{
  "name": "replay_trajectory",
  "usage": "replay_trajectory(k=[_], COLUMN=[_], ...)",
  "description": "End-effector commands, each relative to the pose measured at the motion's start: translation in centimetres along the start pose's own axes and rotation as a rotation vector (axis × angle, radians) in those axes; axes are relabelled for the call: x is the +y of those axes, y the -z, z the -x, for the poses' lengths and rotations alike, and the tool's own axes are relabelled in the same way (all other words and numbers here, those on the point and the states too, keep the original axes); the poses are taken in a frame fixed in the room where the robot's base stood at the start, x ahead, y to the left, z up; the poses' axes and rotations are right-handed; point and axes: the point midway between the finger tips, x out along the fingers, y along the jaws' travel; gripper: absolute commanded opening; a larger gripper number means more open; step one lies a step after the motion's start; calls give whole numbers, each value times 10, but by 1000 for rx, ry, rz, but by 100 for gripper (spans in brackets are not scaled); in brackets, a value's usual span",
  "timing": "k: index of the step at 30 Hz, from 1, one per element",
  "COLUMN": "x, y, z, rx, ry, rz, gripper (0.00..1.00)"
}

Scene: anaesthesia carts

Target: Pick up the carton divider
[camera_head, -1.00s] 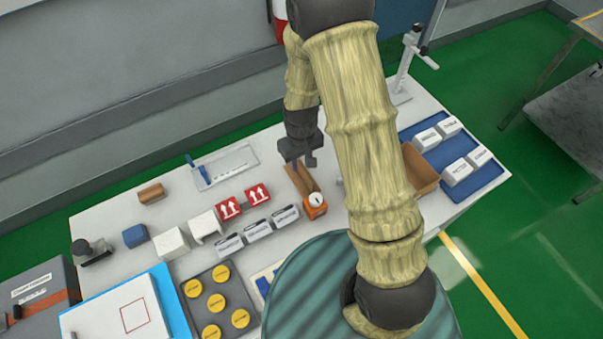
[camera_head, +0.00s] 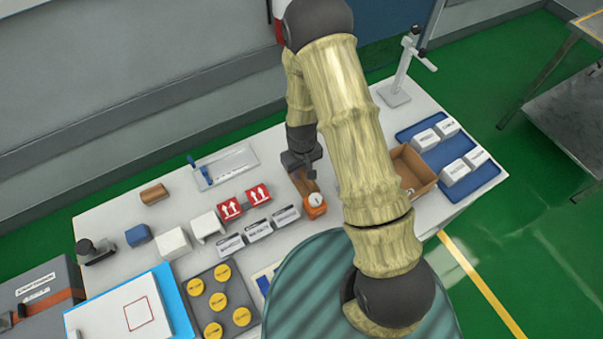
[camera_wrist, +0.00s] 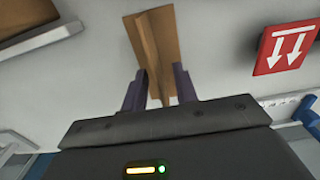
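The carton divider is a brown folded cardboard piece with an upright fin. In the wrist view the divider (camera_wrist: 153,38) lies ahead of my gripper (camera_wrist: 160,87), its near end between the two dark fingers. The fingers are apart, with a gap around the near end; I cannot tell whether either touches it. In the head view my gripper (camera_head: 303,163) is low over the divider (camera_head: 303,184) and hides part of it.
Red arrow-marked boxes (camera_head: 230,209) are to the left. An open cardboard carton (camera_head: 424,172) and a blue tray with white boxes (camera_head: 482,182) are to the right.

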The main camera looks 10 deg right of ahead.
Motion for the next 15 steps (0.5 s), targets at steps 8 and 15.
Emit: replay_trajectory(k=[8, 15], x=[0, 0], y=[0, 0], z=[-6, -6], rx=[1, 1], ry=[0, 0], rz=[-1, 0], gripper=[29, 29])
